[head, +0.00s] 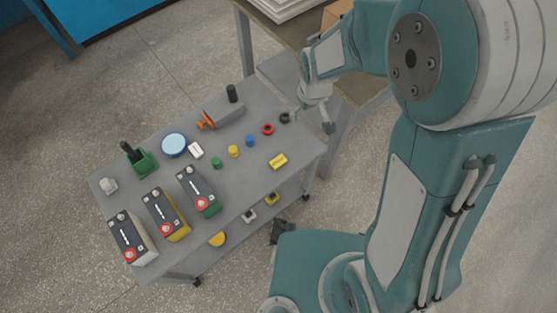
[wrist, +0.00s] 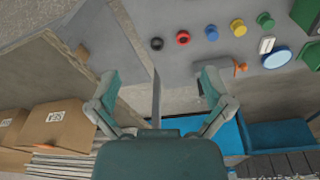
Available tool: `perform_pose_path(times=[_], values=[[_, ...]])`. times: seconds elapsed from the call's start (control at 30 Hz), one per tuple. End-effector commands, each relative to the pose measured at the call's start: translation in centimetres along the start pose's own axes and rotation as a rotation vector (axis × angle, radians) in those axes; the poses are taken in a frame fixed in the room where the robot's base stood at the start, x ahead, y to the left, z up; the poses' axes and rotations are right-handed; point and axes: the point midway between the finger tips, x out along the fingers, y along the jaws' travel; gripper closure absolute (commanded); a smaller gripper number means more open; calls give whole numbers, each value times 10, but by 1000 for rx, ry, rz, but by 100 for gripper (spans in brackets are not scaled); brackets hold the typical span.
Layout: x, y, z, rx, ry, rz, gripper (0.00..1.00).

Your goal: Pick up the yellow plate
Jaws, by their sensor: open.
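A small flat yellow rectangular piece (head: 278,161), which looks like the yellow plate, lies on the right part of the grey table top (head: 235,180) in the head view. It does not show in the wrist view. My gripper (head: 313,118) is beyond the table's far right corner, up and to the right of the yellow piece and apart from it. In the wrist view my gripper (wrist: 160,95) has its two fingers spread wide, with nothing between them.
Red (head: 268,129), black (head: 285,117), blue (head: 250,141), yellow (head: 233,151) and green (head: 216,162) round pieces stand nearby. Three batteries (head: 166,214) stand at the front left, a grey vise (head: 222,110) at the back. Cardboard boxes (wrist: 58,122) lie beyond.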

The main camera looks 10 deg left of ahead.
Motion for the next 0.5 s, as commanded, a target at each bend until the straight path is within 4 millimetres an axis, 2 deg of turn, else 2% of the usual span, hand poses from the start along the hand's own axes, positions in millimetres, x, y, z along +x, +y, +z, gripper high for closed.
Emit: perform_pose_path(times=[0.03, 0.3, 0.4, 0.5], values=[[19, -9, -3, -28, -21, -7, 0], [105, -48, -5, -161, -94, -32, 0], [130, -60, -2, -199, -113, -38, 0], [146, -67, 1, -224, -125, -42, 0]])
